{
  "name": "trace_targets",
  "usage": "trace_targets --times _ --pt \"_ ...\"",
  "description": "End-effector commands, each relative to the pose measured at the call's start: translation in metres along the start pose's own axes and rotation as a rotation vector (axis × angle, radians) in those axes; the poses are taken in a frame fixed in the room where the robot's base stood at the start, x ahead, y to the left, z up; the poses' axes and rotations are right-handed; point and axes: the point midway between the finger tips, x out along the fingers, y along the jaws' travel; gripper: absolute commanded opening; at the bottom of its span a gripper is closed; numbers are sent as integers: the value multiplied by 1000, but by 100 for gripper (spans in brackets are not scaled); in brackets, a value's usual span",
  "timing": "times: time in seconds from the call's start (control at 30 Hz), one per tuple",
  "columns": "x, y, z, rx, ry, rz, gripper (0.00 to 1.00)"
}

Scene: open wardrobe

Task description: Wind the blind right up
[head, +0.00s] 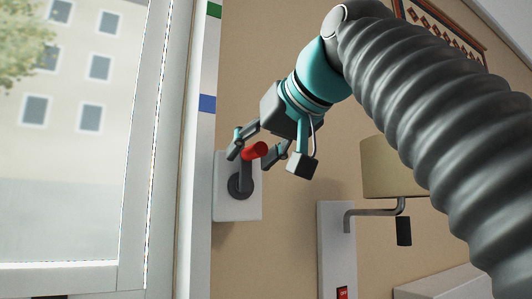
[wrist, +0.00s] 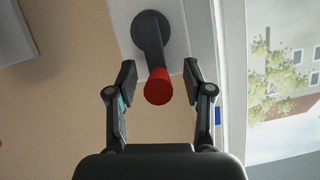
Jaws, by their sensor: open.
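A crank with a red knob (head: 256,151) on a dark arm and round hub (head: 240,186) is mounted on a white wall plate (head: 225,208). The crank arm points up from the hub in the head view. My gripper (head: 258,150) is open, with a finger on either side of the knob. In the wrist view the red knob (wrist: 159,87) lies between the two open fingertips (wrist: 160,78), with gaps on both sides. The window (head: 70,140) is at the left in the head view; I see no blind fabric across the visible glass.
A wall lamp (head: 392,167) on a white panel (head: 335,245) with a red switch (head: 342,292) stands right of the crank. Green and blue marks (head: 207,103) are on the window frame strip. A patterned hanging (head: 445,28) is at upper right. Bare wall lies below the crank.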

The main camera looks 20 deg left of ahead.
Motion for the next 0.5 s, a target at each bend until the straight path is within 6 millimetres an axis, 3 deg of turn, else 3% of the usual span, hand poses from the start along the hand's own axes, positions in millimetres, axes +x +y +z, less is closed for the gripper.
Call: trace_targets --times 0.17,0.4,0.5 --pt "-14 0 -1 0 3 0 52" --pt "-53 0 0 -1 3 0 52" --pt "-62 0 0 0 0 -1 52"
